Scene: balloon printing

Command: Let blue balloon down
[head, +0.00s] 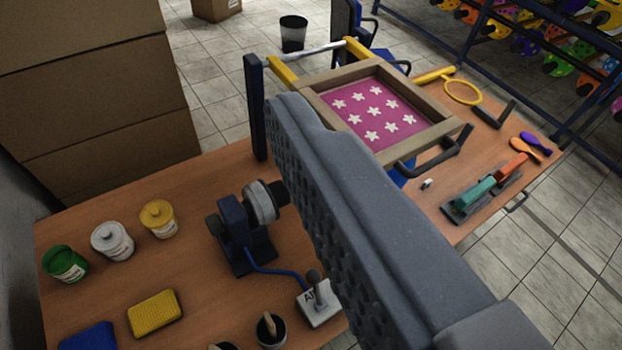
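My gripper (335,190) is a large grey ribbed jaw slanting across the middle of the head view. I see only one jaw, so I cannot tell whether it is open or shut. No inflated blue balloon is plain to see. A flat blue-purple balloon (537,142) lies beside an orange one at the table's right end, well away from my gripper. The dark air nozzle stand (240,232) is just left of my gripper. Its blue hose runs to a white box with a lever (318,303). My jaw hides part of the table.
A wooden screen frame (330,104) with white stars on pink is raised behind my gripper; blue parts show around it. Paint jars (112,240), a yellow sponge (155,312) and squeegees (485,187) are on the table (130,205). Stacked boxes (90,90) are at left.

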